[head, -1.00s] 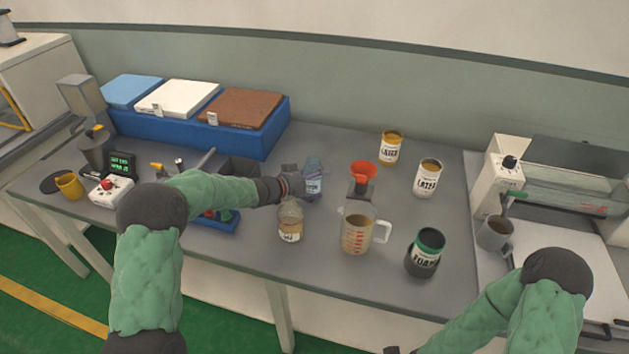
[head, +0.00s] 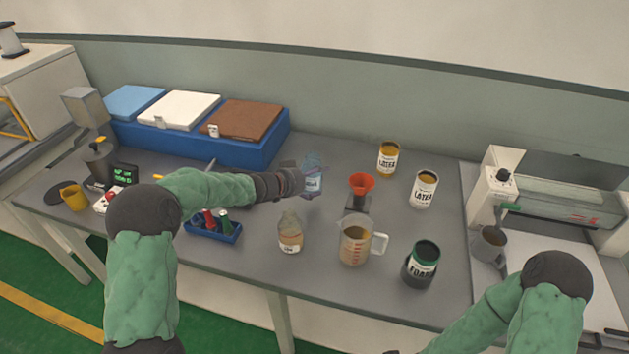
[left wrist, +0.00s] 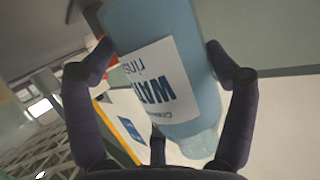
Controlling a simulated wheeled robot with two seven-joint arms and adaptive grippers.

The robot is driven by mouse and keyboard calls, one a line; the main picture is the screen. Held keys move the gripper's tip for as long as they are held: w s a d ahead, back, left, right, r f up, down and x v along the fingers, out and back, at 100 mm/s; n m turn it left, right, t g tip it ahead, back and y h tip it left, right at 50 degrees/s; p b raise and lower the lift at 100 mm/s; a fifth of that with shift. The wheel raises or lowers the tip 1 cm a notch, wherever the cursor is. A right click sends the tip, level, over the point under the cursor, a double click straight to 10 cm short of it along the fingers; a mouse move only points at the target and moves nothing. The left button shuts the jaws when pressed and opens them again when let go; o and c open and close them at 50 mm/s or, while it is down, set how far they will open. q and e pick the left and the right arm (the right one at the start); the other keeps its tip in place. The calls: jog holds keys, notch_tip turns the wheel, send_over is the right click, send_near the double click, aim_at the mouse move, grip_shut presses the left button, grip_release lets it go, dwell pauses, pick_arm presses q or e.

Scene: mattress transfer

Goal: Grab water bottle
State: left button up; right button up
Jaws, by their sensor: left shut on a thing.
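The water bottle (head: 314,182) is a translucent blue bottle with a white label. It is near the middle of the table in the head view, and I cannot tell there if it touches the table. My left gripper (head: 293,181) is shut on it from the left. In the left wrist view the water bottle (left wrist: 172,75) fills the middle, tilted, its label reading "WAT...". The fingers of my left gripper (left wrist: 158,62) stand on both sides of it. The right arm comes in at the lower right of the head view, but its gripper cannot be made out.
Two latex cans (head: 388,160) are behind. A blue tray (head: 213,231) sits front left. A blue bin (head: 265,140) lines the back.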

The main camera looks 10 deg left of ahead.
pick_arm(q)
jog(key=shift+r+p, duration=0.8)
jog(key=shift+r, duration=0.95)
